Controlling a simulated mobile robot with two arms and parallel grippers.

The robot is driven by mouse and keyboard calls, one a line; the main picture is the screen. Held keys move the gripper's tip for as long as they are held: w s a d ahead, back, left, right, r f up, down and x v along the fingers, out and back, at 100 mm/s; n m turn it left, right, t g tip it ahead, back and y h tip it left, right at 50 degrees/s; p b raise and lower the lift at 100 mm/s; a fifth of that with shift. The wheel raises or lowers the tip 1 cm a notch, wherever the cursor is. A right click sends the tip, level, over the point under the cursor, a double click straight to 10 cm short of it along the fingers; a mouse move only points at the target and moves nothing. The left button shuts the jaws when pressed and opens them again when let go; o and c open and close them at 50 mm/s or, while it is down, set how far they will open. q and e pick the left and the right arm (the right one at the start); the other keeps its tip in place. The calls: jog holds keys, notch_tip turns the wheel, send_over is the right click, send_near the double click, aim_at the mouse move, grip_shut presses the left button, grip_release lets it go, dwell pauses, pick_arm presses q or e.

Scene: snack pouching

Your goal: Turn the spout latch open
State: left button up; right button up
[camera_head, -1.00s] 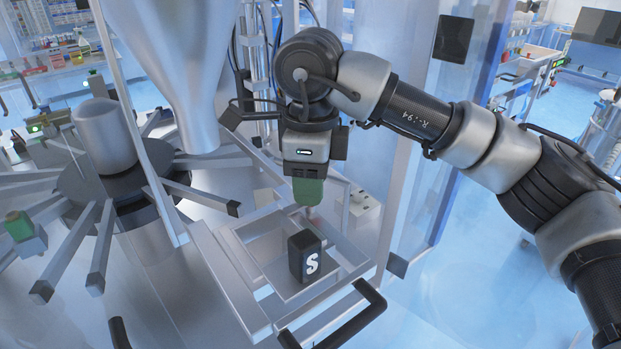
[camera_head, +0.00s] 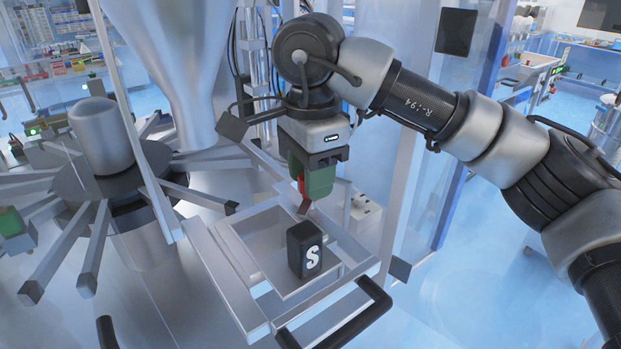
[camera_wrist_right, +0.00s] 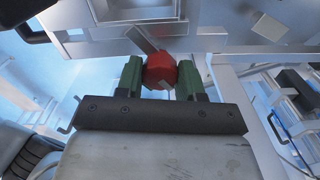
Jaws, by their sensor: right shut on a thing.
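The spout latch shows as a red knob (camera_head: 301,187) below my right wrist, above the metal tray; a small metal piece hangs under it. In the right wrist view, the red knob (camera_wrist_right: 160,72) sits between the two green fingers. My right gripper (camera_head: 310,180) is shut on it, with the fingers one on each side. The gripper's green fingers hide part of the knob in the head view. How far the latch is turned is hard to tell. My left gripper is not in view.
A black pouch marked S (camera_head: 304,251) stands upright in the square metal tray (camera_head: 340,284). A large funnel (camera_head: 185,60) and a carousel with radiating arms (camera_head: 105,185) stand to the left. A black handle (camera_head: 345,325) juts out in front.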

jog(key=n, duration=0.5)
jog(key=shift+n, duration=0.3)
jog(key=n, duration=0.5)
jog(key=shift+r, duration=0.1)
dwell(0.3)
jog(key=o, duration=0.9)
notch_tip(320, 180, up, 8)
jog(key=shift+f+b, duration=0.25)
jog(key=shift+b, duration=0.25)
jog(key=shift+f, duration=0.1)
